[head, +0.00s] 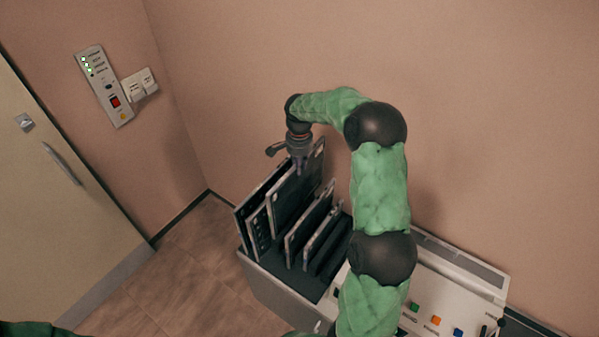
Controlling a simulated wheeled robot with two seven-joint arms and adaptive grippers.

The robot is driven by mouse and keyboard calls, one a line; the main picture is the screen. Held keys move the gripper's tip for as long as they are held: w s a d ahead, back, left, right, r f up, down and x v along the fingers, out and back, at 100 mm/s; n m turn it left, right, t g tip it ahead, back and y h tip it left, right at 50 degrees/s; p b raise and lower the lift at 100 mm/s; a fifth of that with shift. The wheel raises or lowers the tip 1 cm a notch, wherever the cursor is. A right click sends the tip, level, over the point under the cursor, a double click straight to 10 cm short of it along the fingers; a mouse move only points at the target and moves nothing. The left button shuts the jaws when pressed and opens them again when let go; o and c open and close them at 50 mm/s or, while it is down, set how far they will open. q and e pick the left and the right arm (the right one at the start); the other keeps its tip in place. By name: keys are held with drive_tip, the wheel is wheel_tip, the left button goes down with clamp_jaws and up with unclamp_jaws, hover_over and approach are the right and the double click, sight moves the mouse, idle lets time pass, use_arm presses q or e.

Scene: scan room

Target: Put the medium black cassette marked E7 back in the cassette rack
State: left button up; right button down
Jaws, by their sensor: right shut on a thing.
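The cassette rack (272,290) is a grey open-topped box holding several black cassettes on edge. My right gripper (299,165) points down over its back part, shut on the top edge of a tall black cassette (292,198). That cassette stands upright in line with the others, its lower part among them. I cannot tell whether it rests on the rack floor. No E7 mark is readable at this size. My left gripper is out of view.
Shorter cassettes (308,222) stand at the front right of the rack. A white console (450,290) with coloured buttons is at the lower right, partly behind my right arm. A door (50,200) and wall panel (104,86) are at the left. The floor (190,265) left of the rack is clear.

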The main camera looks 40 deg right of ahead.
wheel_tip(320, 180, down, 4)
drive_tip(key=b, duration=0.4)
hover_over(299, 198)
drive_tip(key=shift+w+d+f, duration=0.15)
drive_tip(key=shift+f, duration=0.85)
drive_tip(key=shift+w+d+f, duration=0.1)
drive_tip(key=shift+f, duration=0.95)
drive_tip(key=shift+w+d+f, duration=0.15)
drive_tip(key=shift+f, duration=0.85)
drive_tip(key=shift+a, duration=0.1)
drive_tip(key=shift+f, duration=0.25)
drive_tip(key=shift+f+b, duration=0.35)
drive_tip(key=shift+b, duration=0.1)
drive_tip(key=shift+f+b, duration=2.95)
drive_tip(key=shift+f, duration=1)
